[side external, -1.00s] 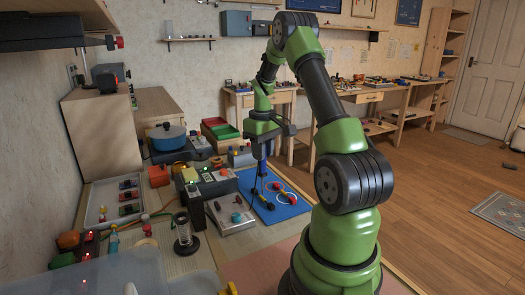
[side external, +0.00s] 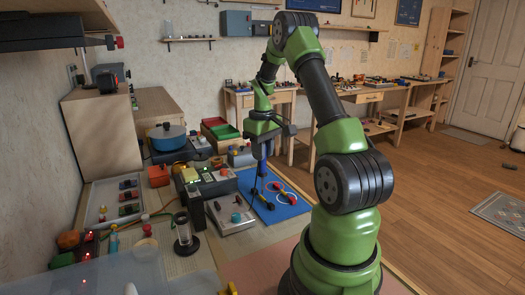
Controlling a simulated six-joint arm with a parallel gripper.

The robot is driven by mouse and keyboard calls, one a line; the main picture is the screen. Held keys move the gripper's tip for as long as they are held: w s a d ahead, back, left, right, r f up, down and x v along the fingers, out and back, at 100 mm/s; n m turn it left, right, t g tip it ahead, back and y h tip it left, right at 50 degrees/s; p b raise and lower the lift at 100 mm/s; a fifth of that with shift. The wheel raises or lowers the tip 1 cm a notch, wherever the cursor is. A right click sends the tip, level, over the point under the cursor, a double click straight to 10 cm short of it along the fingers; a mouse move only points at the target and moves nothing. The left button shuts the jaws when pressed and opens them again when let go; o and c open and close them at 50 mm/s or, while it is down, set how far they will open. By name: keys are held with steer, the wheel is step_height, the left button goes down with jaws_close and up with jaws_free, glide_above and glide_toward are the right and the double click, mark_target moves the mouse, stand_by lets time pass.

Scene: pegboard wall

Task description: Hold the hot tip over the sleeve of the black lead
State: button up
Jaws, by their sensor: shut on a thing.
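My gripper (side external: 260,155) points down over the blue mat (side external: 291,211) and is shut on a slim tool with a blue body (side external: 262,168). The tool hangs roughly upright, its lower end close above or at the mat; I cannot tell if it touches anything. On the mat, just below the tool, lies a dark and yellow piece (side external: 261,200). To its right are red pieces (side external: 281,199) with pale loops of lead around them. Which piece is the black lead's sleeve is too small to make out.
A grey panel with a teal knob (side external: 236,217) stands left of the mat, beside a black upright box (side external: 193,205). A glass cylinder on a dark base (side external: 184,235) is nearer. A blue pot (side external: 167,137) stands farther back. Free floor lies to the right.

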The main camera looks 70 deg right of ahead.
steer(key=shift+r, duration=0.15)
steer(key=shift+r, duration=2.4)
steer(key=w+a+n, duration=0.2)
steer(key=w+a, duration=0.1)
steer(key=a, duration=1.1)
steer(key=w+a+f+n, duration=0.1)
steer(key=w+a+n, duration=0.1)
steer(key=a, duration=1.2)
steer(key=shift+w+a+n, duration=0.3)
steer(key=shift+w+n, duration=0.1)
steer(key=shift+w, duration=0.3)
steer(key=shift+f, duration=0.1)
